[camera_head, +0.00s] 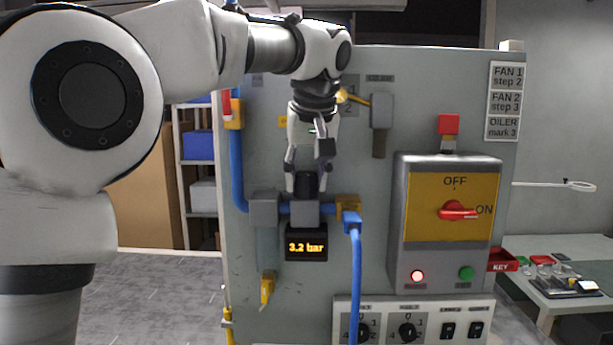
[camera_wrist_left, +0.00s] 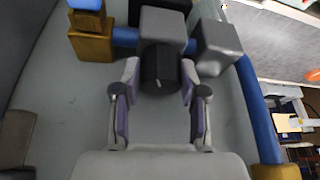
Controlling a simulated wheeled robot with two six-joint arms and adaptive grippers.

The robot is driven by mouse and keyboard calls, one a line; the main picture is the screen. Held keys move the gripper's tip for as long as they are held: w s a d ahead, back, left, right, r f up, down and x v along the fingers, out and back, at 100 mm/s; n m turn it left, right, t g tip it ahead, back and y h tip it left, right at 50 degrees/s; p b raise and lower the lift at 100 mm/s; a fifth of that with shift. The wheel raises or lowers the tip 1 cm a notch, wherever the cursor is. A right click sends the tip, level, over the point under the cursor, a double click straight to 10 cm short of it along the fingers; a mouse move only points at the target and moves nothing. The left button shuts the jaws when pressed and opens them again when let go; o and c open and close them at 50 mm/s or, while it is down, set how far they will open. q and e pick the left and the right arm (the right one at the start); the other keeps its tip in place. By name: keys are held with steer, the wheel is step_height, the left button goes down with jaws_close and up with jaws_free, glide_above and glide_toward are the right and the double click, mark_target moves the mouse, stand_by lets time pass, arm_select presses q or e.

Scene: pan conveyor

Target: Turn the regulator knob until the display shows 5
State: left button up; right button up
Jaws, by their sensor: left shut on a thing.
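The regulator knob (camera_head: 306,184) is a black cylinder on top of a grey block on the panel. It also shows in the left wrist view (camera_wrist_left: 158,70), with a small pale mark on it. My left gripper (camera_head: 305,176) comes down from above and is shut on the knob, one finger on each side. In the left wrist view my left gripper (camera_wrist_left: 160,85) has its fingertips against the knob's sides. The display (camera_head: 306,246) below the block reads 3.2 bar in orange. My right gripper is not in view.
A blue pipe (camera_head: 237,165) and a blue hose (camera_head: 356,280) run beside the regulator. A grey box with a red rotary switch (camera_head: 458,211) stands to the right, its red lamp (camera_head: 417,275) lit. Selector dials (camera_head: 407,332) sit below. A side table (camera_head: 580,245) is at far right.

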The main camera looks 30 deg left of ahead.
arm_select(q)
steer(key=shift+m, duration=0.3)
steer(key=shift+m+h+p, duration=0.3)
steer(key=shift+m+p, duration=0.25)
steer(key=shift+m, duration=0.05)
steer(key=shift+s+a+m+t+h, duration=0.1)
steer(key=shift+m+t+h, duration=0.25)
steer(key=shift+m, duration=0.45)
steer(key=shift+f+m+t+h, duration=0.2)
steer(key=shift+m+t+h, duration=0.05)
steer(key=shift+m, duration=0.65)
steer(key=shift+a+m+h+b, duration=0.1)
steer(key=shift+m+h+b, duration=0.25)
steer(key=shift+m, duration=0.45)
steer(key=shift+m+h, duration=0.35)
steer(key=shift+m, duration=0.55)
steer(key=m, duration=0.1)
steer(key=m+h+p, duration=0.1)
steer(key=shift+a+r+m, duration=0.15)
steer(key=shift+r+m, duration=0.05)
steer(key=shift+m, duration=0.2)
steer(key=shift+f+m+p, duration=0.15)
steer(key=shift+m+p, duration=0.25)
steer(key=shift+p, duration=0.15)
